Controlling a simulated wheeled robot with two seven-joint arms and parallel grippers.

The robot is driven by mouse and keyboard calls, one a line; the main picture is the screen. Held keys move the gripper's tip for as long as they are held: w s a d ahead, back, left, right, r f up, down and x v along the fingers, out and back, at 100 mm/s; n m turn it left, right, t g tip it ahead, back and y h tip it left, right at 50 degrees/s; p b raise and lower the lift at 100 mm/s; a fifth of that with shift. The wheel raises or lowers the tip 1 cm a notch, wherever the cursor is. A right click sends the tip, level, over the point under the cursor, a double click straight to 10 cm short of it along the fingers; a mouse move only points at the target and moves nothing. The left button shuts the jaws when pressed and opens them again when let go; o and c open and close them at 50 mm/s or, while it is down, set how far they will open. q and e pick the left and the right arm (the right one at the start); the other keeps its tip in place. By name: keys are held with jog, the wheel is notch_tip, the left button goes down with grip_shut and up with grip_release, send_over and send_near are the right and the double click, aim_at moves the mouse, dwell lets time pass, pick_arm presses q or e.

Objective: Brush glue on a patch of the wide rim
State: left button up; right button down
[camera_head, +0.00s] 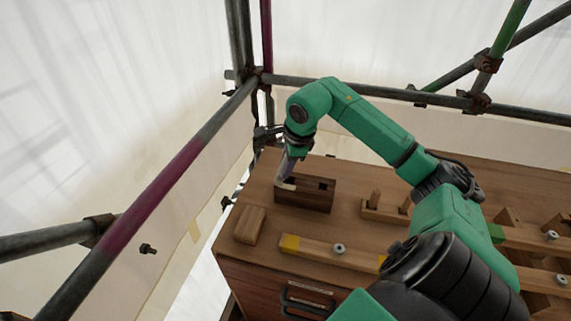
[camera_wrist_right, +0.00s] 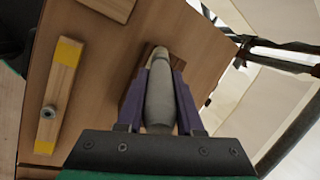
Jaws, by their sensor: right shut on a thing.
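My right gripper (camera_head: 284,172) reaches down at the far left part of the wooden bench, at the left end of a dark wooden block with slots (camera_head: 309,199). In the right wrist view its two purple fingers (camera_wrist_right: 160,85) are shut on a pale grey, rounded handle (camera_wrist_right: 160,100), which looks like the brush. The handle's far end is at a brown wooden piece. In the head view a small pale end of it (camera_head: 286,185) shows at the block; bristles cannot be made out. I cannot pick out a wide rim or any glue. My left gripper is out of view.
A small wooden block (camera_head: 250,225) lies near the bench's left edge. A yellow-ended wooden bar with a metal fitting (camera_head: 312,250) lies in front. A small rack with pegs (camera_head: 383,211) stands to the right. Scaffold tubes (camera_head: 180,165) run close behind and left.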

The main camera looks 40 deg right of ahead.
jog(key=shift+w+a+r+p, duration=0.15)
jog(key=shift+w+r+p, duration=0.15)
jog(key=shift+r, duration=0.2)
jog(key=shift+w+a+r+p, duration=0.2)
jog(key=shift+w+r, duration=0.1)
jog(key=shift+r, duration=0.55)
jog(key=p+v, duration=0.2)
jog(key=shift+s+d+r, duration=0.1)
jog(key=shift+d+r, duration=0.15)
jog(key=shift+r, duration=0.05)
notch_tip(320, 180, up, 2)
jog(key=shift+a+r+p, duration=0.1)
jog(key=shift+a+p, duration=0.05)
jog(key=shift+p, duration=0.45)
jog(key=shift+r, duration=0.35)
jog(key=shift+f, duration=0.1)
